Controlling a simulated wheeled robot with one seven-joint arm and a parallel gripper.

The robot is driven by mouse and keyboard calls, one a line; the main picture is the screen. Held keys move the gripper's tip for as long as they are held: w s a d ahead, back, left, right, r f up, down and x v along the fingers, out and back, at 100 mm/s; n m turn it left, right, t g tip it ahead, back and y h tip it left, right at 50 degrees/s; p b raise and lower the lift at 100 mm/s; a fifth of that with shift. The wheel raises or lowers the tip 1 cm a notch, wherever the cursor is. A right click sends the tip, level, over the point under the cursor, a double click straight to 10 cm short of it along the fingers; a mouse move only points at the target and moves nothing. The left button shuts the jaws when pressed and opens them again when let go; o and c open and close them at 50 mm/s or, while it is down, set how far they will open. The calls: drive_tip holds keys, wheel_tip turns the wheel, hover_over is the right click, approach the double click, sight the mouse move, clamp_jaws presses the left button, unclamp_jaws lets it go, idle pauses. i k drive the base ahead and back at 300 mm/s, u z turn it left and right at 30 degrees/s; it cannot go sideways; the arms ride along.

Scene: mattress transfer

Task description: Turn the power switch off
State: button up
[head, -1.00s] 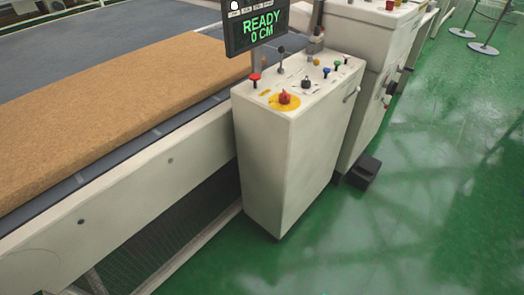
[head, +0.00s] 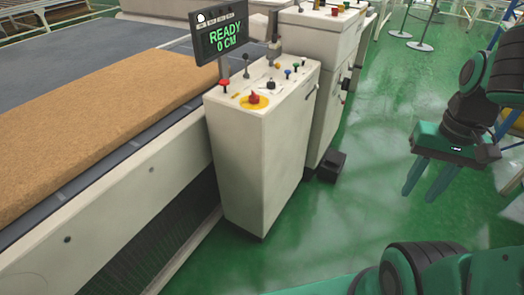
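A white control cabinet (head: 250,165) stands beside the conveyor. Its top carries a red mushroom button on a yellow disc (head: 254,98), a black knob (head: 271,85), a red-topped lever (head: 225,84), a dark lever (head: 246,65), and small blue (head: 288,72) and green (head: 295,66) controls. No label legible here shows which control is the power switch. A screen (head: 220,36) above reads "READY 0 CM". My gripper (head: 420,192) is at the right over the green floor, well apart from the cabinet. Its two green fingers point down, spread and empty.
A tan mattress slab (head: 100,115) lies on the conveyor at the left. A second white cabinet (head: 320,75) stands behind the first, with a black box (head: 331,166) on the floor by it. The green floor (head: 350,225) between the cabinets and my arm is clear.

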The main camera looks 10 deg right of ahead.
sight(254, 98)
drive_tip(key=k, duration=1.25)
drive_tip(key=z, duration=0.3)
drive_tip(key=i, duration=1.65)
drive_tip(key=u, duration=0.7)
